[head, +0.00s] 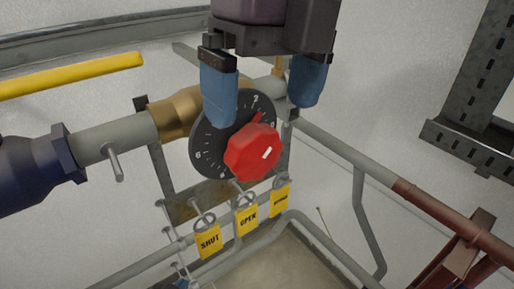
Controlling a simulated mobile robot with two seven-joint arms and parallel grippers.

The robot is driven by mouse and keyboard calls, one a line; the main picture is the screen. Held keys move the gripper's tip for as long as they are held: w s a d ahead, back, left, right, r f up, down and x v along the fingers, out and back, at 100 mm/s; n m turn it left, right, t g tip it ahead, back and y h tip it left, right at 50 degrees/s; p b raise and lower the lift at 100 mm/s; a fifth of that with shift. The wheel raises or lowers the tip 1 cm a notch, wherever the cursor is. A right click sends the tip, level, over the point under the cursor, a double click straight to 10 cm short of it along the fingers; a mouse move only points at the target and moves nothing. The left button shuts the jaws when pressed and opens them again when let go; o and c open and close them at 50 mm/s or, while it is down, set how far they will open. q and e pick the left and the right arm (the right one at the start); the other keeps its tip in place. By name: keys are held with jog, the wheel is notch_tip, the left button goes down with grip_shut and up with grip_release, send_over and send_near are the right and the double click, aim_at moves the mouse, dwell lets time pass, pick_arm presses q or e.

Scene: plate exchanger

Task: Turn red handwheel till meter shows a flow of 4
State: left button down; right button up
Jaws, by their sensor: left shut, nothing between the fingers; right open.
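The red handwheel (240,158) is faceted and has a small white mark. It sits in front of a round black dial (205,150) with white ticks and numerals on a pipe. A red pointer sticks out at the handwheel's upper right, near a numeral that is too small to read surely. My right gripper (264,103) comes in from the top with its two blue fingers apart. One finger overlaps the dial's upper left edge in the picture, and the other is right of the dial. I cannot tell whether either touches.
A grey pipe (110,135) with a brass fitting (178,112) runs behind the dial. A yellow pipe (70,76) is upper left, and a grey rail (335,150) runs right.

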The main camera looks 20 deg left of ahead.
aim_at(255, 178)
jog(key=shift+s+a+f+p, duration=0.1)
jog(key=shift+s+f, duration=0.05)
jog(key=shift+f, duration=1)
jog(key=shift+s+a+f+p, duration=0.1)
jog(key=shift+f, duration=1.1)
jog(key=shift+s+a+f+p, duration=0.1)
jog(key=shift+s+f, duration=0.05)
jog(key=shift+f, duration=1)
jog(key=c, duration=0.9)
